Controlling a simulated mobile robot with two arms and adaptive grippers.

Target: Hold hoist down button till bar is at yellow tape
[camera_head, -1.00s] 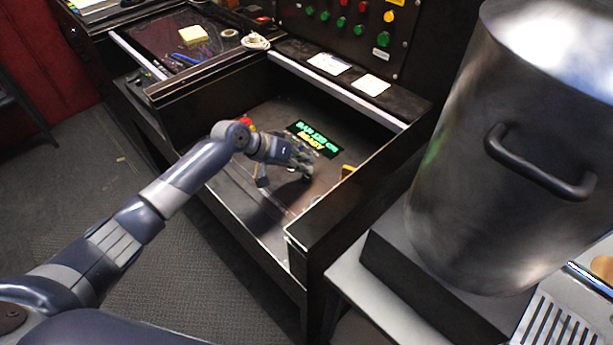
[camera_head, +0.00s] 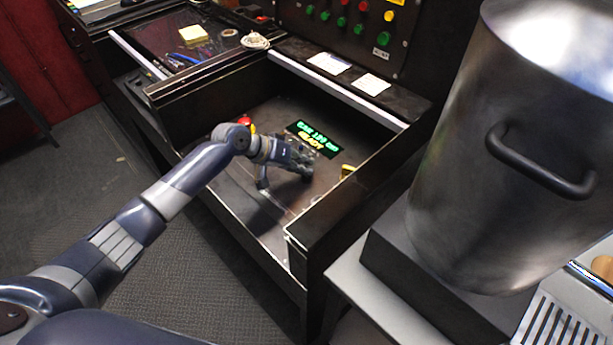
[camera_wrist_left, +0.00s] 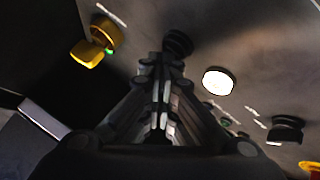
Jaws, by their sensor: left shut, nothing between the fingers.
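My left gripper (camera_head: 300,168) reaches down into the black console bay in the head view. Its fingers are shut and empty. In the left wrist view the shut fingers (camera_wrist_left: 163,66) point at a round black button (camera_wrist_left: 178,43), just beyond the tips; I cannot tell whether they touch it. A display (camera_head: 314,138) behind the gripper shows a green line starting with "BAR", its number blurred, and "READY" in yellow. I cannot read which button is hoist down. The hoist bar and yellow tape do not show. My right gripper is not in view.
In the left wrist view, a yellow control (camera_wrist_left: 97,44) is at upper left, a lit white button (camera_wrist_left: 218,81) right of the fingers, and a black knob (camera_wrist_left: 286,129) further right. Raised walls (camera_head: 350,205) enclose the bay. A large metal pot (camera_head: 500,150) stands at right.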

